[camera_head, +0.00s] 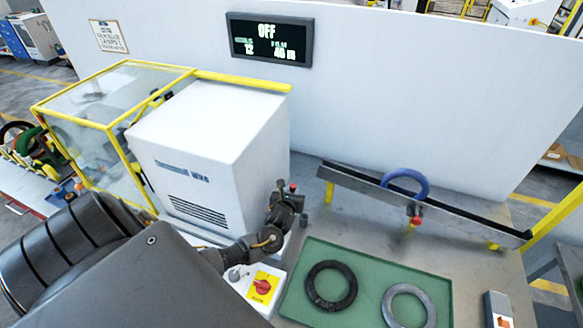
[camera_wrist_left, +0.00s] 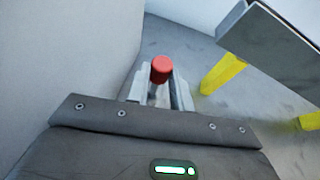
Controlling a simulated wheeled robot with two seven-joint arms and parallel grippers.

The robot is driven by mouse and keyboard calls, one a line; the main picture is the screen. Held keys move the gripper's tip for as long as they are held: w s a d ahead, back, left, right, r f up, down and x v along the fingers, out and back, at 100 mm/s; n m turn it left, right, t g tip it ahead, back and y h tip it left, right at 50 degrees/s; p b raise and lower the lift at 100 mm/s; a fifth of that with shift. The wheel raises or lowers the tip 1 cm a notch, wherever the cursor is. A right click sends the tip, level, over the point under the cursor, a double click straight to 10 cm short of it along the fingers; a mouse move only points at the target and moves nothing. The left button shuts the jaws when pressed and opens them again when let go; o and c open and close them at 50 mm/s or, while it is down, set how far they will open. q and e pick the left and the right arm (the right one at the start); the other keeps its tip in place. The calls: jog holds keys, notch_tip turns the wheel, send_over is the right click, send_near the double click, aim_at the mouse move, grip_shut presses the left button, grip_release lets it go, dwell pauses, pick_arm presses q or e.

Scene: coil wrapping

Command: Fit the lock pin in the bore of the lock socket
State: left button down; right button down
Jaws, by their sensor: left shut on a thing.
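My left gripper (camera_head: 291,195) is in front of the right side of the white machine cabinet, above the grey bench. It is shut on a red-capped piece, which I take to be the lock pin (camera_wrist_left: 160,70). In the left wrist view the red cap stands up between the two grey fingers (camera_wrist_left: 160,95); the lower part of the pin is mostly hidden. A grey round fitting (camera_head: 235,273) sits beside the red rotary switch (camera_head: 262,287) on its yellow plate. I cannot tell whether this fitting is the lock socket. No bore is visible. My right gripper is out of view.
The white cabinet (camera_head: 215,140) stands close to the left gripper. A green mat (camera_head: 322,262) carries a black ring (camera_head: 331,286) and a grey ring (camera_head: 408,305). A rail (camera_head: 460,212) with yellow legs holds a blue ring (camera_head: 421,181). The wall display (camera_head: 270,40) reads OFF.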

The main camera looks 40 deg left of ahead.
pick_arm(q)
jog(key=shift+p, duration=0.45)
jog(key=shift+p, duration=0.75)
dwell(1.0)
jog(key=shift+f+b, duration=1.8)
jog(key=shift+f, duration=0.85)
jog(key=c, duration=1.1)
grip_release()
jog(key=shift+c, duration=0.2)
jog(key=v, duration=1.1)
